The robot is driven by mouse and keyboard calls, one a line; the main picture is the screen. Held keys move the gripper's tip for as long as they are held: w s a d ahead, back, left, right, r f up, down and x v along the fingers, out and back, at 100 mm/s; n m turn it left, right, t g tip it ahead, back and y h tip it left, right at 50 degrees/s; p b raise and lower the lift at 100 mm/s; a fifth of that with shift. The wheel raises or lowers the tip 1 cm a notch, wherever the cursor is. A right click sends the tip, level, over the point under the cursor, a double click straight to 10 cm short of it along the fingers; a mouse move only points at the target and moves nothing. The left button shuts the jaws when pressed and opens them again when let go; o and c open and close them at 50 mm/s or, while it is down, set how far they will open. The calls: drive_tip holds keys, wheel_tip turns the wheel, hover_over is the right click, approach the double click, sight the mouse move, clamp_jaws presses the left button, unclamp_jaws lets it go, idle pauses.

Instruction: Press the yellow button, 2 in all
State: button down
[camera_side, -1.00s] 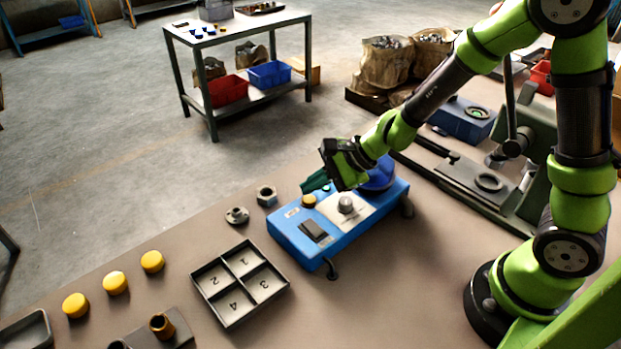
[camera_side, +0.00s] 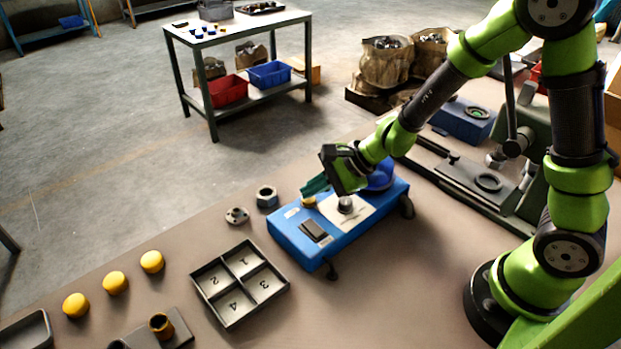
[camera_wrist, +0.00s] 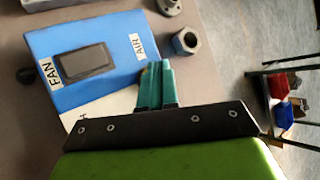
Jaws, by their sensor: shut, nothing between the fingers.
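The yellow button (camera_side: 309,202) sits on top of the blue control box (camera_side: 292,238), near its far edge, beside a dark rocker switch (camera_side: 314,230). My gripper (camera_side: 308,190) is shut and empty, with its teal fingers pointing down at the button. The fingertips are right at the button and hide part of it; I cannot tell whether they touch it or whether it is pushed in. In the wrist view the shut fingers (camera_wrist: 155,72) cover most of the button, beside the AIR label (camera_wrist: 138,46). The FAN label and switch (camera_wrist: 84,61) are clear.
A grey knob (camera_side: 345,204) on the box is close under my gripper. A nut (camera_side: 267,196) and a flanged part (camera_side: 237,216) lie left of the box. A numbered tray (camera_side: 240,284) and loose yellow caps (camera_side: 115,282) are further left. A green press (camera_side: 540,170) stands at right.

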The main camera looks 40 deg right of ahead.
sight(313, 200)
drive_tip(key=shift+f, duration=0.25)
drive_tip(key=shift+r, duration=0.1)
idle(0.3)
drive_tip(key=shift+r, duration=0.8)
drive_tip(key=shift+r, duration=2.55)
